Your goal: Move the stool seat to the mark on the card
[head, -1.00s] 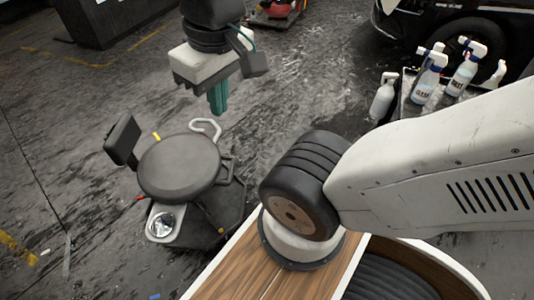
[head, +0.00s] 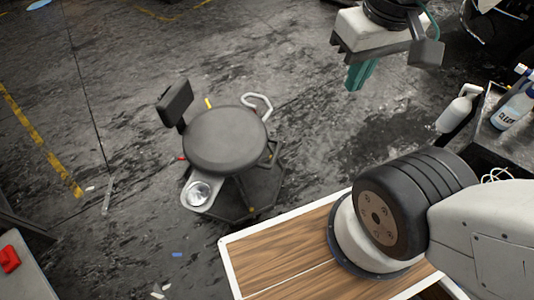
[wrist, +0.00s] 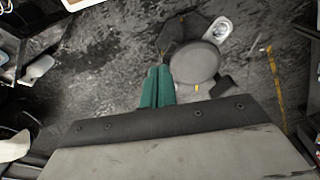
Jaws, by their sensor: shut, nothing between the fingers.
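The stool has a round dark seat (head: 225,140), a small backrest (head: 174,101), a pale looped handle (head: 259,103) and a dark base (head: 258,196) on the floor. A light tray with a shiny round bowl (head: 199,193) sticks out below the seat. The seat also shows in the wrist view (wrist: 194,62). My gripper (head: 356,78), with teal fingers, is shut and empty, held up and to the right of the stool in the head view. In the wrist view the fingers (wrist: 157,86) show beside the seat. I cannot make out a card or its mark.
Spray bottles (head: 513,108) and a white bottle (head: 459,108) stand at a cart on the right. A bench with a red object (head: 9,259) is at the lower left. Small scraps lie on the floor. The floor left of and behind the stool is mostly clear.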

